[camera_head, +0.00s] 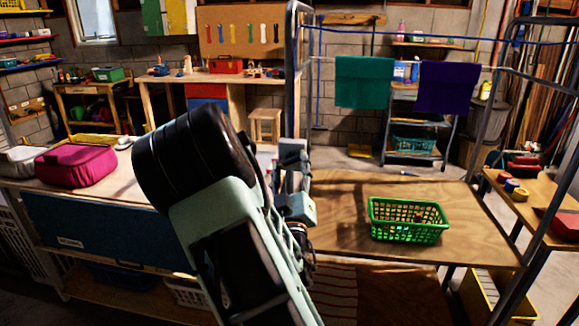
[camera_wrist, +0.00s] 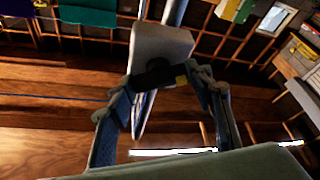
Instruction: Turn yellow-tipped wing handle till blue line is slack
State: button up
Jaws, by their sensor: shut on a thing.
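The wing handle (camera_wrist: 158,77) is a dark bar with a yellow tip (camera_wrist: 181,81) at its right end in the wrist view. It sits on the near side of a pale grey housing (camera_wrist: 162,42) fixed by a metal post. My gripper (camera_wrist: 164,82) has one finger at each end of the handle and is shut on it. In the head view my gripper (camera_head: 293,182) is beside the post, and my arm hides much of it; the handle cannot be made out there. A blue line (camera_head: 405,42) sags slightly from the post toward the right, and a blue line (camera_wrist: 55,97) also crosses the wrist view's left.
The metal post (camera_head: 293,80) rises close to my gripper. A teal towel (camera_head: 363,82) and a purple towel (camera_head: 446,88) hang on a line behind. A green basket (camera_head: 408,237) stands on the wooden table (camera_head: 345,205) to the right. A magenta bag (camera_head: 76,165) lies at left.

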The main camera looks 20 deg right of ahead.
jog(key=n+y, duration=0.1)
jog(key=n, duration=0.1)
jog(key=n+y+p, duration=0.1)
jog(key=n, duration=0.1)
jog(key=n+y+p, duration=0.1)
jog(key=n, duration=0.2)
jog(key=shift+s+d+r, duration=0.1)
jog(key=shift+d+r, duration=0.05)
jog(key=shift+r, duration=0.1)
jog(key=n+g+y+p, duration=0.1)
jog(key=n+p, duration=0.1)
jog(key=n, duration=0.1)
jog(key=n+g+p, duration=0.1)
jog(key=n+p, duration=0.1)
jog(key=n, duration=0.1)
jog(key=shift+r+n+y+p, duration=0.2)
jog(key=shift+n+y+p, duration=0.1)
jog(key=shift+n+y, duration=0.1)
jog(key=n+g+p, duration=0.1)
jog(key=n+p, duration=0.1)
jog(key=n+g+p, duration=0.1)
jog(key=n+p, duration=0.2)
jog(key=shift+r+g, duration=0.2)
jog(key=shift+g, duration=0.2)
jog(key=n+g+h+p, duration=0.1)
jog(key=n+p, duration=0.2)
jog(key=shift+n+g+p, duration=0.3)
jog(key=shift+f+n+g+h+p, duration=0.1)
jog(key=shift+n+g+h+p, duration=0.2)
jog(key=shift+n+p, duration=0.35)
